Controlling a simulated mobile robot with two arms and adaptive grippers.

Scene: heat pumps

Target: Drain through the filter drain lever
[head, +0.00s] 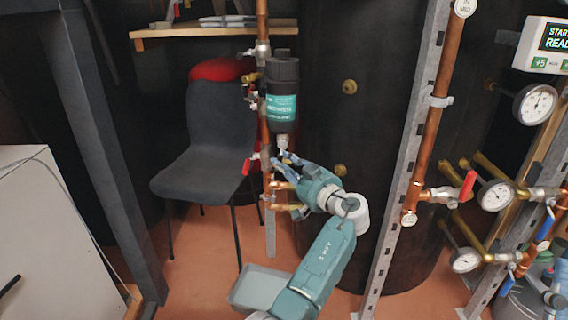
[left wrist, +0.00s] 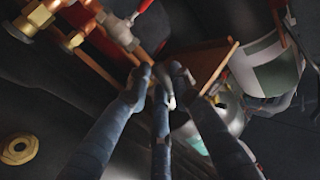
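The filter (head: 282,95) is a black upright cylinder with a teal label beside the copper pipe in the head view. A small metal drain fitting (head: 282,142) hangs at its bottom. My left gripper (head: 280,163) is just below that fitting, with blue fingers pointing up toward it. In the left wrist view the fingertips (left wrist: 160,75) are close together around a small grey piece (left wrist: 169,98), which seems to be the drain lever. I cannot tell whether they touch it. My right gripper is out of view.
A red-handled valve (head: 250,163) is on the pipe just left of my gripper. A grey chair (head: 215,125) stands behind. A copper pipe (head: 432,120) with another red lever (head: 467,185) and gauges (head: 495,195) is to the right. A wooden shelf (head: 200,29) is above.

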